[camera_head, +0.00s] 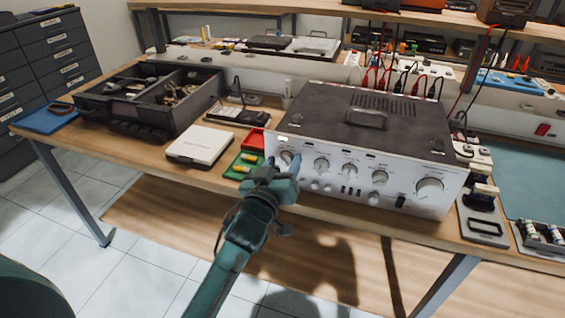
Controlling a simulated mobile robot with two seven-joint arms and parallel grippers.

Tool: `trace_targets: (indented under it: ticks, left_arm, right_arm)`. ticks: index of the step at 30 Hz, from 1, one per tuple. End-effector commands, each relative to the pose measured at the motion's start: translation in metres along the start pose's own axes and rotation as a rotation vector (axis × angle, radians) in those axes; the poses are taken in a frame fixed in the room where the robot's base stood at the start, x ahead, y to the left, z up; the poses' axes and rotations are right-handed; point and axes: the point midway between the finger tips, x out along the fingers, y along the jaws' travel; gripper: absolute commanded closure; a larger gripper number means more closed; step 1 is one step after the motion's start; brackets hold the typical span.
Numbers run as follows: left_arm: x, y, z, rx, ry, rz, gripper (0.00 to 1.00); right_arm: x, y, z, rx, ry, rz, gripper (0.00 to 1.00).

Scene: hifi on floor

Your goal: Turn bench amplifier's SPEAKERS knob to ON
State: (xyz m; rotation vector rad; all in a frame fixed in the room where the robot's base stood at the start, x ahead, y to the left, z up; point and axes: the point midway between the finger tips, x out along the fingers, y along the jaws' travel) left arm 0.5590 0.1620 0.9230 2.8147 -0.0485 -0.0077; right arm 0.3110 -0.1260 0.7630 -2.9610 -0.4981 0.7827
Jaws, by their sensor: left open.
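The bench amplifier (365,140) stands on the wooden workbench, a silver front panel with a dark top. Its front carries several round knobs: the leftmost knob (286,157), one to its right (321,165), and a large one at the far right (429,188). The panel lettering is too small to read, so I cannot tell which knob is SPEAKERS. My left gripper (284,163) is open at the panel's left end, its fingertips at the leftmost knob. I cannot tell whether they touch it. My right gripper is not in view.
Left of the amplifier lie a white box (199,146), a green tray (243,163) and a dark open toolbox (150,98). Red and black leads run behind it. A grey holder (484,222) stands close on its right. The floor in front is clear.

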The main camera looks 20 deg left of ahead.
Motion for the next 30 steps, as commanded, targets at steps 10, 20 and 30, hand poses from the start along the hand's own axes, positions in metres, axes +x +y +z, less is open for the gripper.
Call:
trace_targets:
  ticks: [10, 20, 30]
  left_arm:
    - [0.0, -0.0001, 0.0002, 0.0, 0.0, 0.0, 0.74]
    - [0.0001, 0.0, 0.0, 0.001, 0.0, 0.0, 0.94]
    - [0.0004, 0.0007, -0.0014, 0.093, 0.0, 0.0, 0.94]
  right_arm:
    - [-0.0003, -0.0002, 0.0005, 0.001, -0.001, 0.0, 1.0]
    - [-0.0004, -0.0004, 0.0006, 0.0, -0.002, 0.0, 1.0]
    - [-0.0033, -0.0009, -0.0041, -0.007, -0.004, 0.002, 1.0]
